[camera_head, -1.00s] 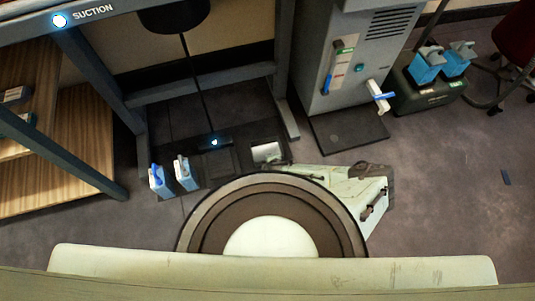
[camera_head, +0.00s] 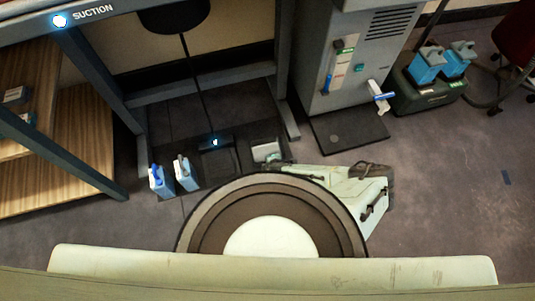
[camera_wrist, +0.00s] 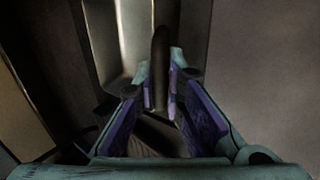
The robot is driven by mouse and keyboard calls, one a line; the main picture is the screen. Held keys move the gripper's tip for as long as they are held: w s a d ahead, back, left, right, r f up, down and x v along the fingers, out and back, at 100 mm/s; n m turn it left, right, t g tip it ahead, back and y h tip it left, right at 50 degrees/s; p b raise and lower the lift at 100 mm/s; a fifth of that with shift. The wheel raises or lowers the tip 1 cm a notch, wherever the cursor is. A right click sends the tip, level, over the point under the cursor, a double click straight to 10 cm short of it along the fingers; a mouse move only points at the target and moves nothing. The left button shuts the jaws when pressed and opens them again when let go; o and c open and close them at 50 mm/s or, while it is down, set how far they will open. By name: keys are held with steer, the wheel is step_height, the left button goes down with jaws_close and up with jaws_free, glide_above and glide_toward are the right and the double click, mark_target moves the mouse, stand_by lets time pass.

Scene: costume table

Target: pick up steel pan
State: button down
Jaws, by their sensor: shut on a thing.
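The steel pan appears in the wrist view as a pale metal surface (camera_wrist: 118,40) beyond my fingers. A dark bar like a handle runs from it down between the fingertips. My gripper (camera_wrist: 162,88) is shut on this dark part, with one finger on each side. In the head view a small silvery patch (camera_head: 266,151), probably the pan, shows low down just beyond my pale arm. The gripper is not clearly visible there, and my own body hides much of the area. I cannot tell whether the pan touches what is under it.
Two blue-and-white containers (camera_head: 172,176) stand left of the dark floor area. A grey machine (camera_head: 357,65) stands behind to the right, near a dark green box (camera_head: 430,92) with blue items. Wooden shelves (camera_head: 65,140) are at left. Floor at right is mostly clear.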

step_height(320, 180, up, 10)
steer(key=shift+p, duration=1.25)
steer(key=shift+d, duration=0.1)
